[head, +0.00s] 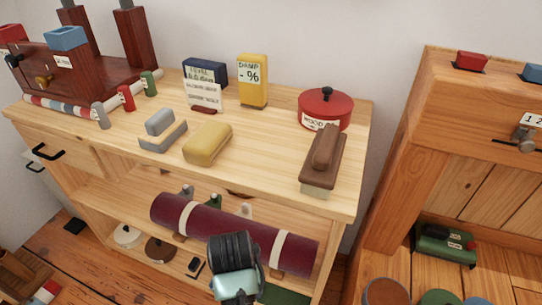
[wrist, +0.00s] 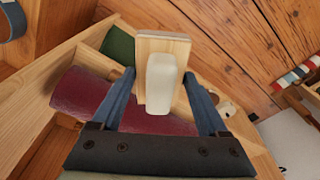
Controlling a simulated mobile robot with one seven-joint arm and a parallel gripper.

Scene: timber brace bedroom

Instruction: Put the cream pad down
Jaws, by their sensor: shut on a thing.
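The cream pad (wrist: 163,85) shows in the wrist view as a rounded cream block against a pale wooden plate (wrist: 150,45). I cannot tell if block and plate are one piece. My gripper (wrist: 160,73) is shut on the pad, with one blue finger on each side. In the head view the end of my arm shows at the bottom middle, in front of the wooden shelf unit (head: 285,180); the fingers and the pad are hidden there.
The unit's top holds a grey block (head: 163,130), a yellow sponge (head: 207,143), a brown brush (head: 322,160), a red pot (head: 326,108) and a yellow box (head: 252,82). A maroon roll (head: 185,218) lies on the shelf below. Bare wood lies between sponge and brush.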

